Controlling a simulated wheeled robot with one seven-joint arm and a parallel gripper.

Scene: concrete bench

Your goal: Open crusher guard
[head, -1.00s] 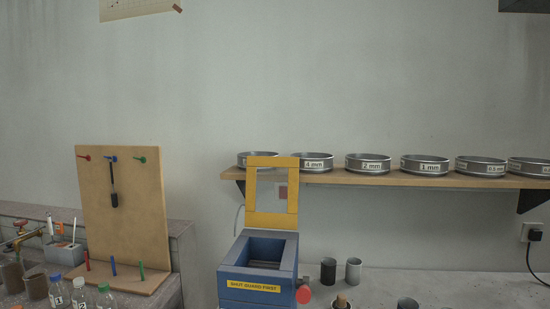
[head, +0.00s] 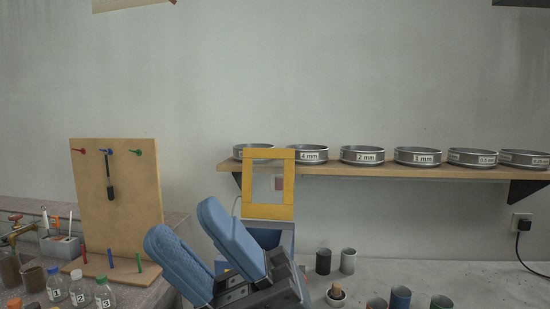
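The crusher's yellow guard (head: 283,204) is a square frame with an open middle. It stands upright at the back of the blue crusher (head: 287,236), in front of the wall shelf. Most of the crusher's body is hidden behind my gripper. My gripper (head: 186,221) has two padded blue fingers that stand apart with nothing seen between them. In the picture it is in front of the crusher and lower left of the guard. It appears clear of the guard.
A wooden shelf (head: 400,172) with several labelled sieves (head: 362,155) runs behind, to the right. A wooden pegboard (head: 130,205) stands at left, with numbered bottles (head: 80,292) before it. Several small cups (head: 348,261) stand right of the crusher. The bench (head: 480,283) at far right is clear.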

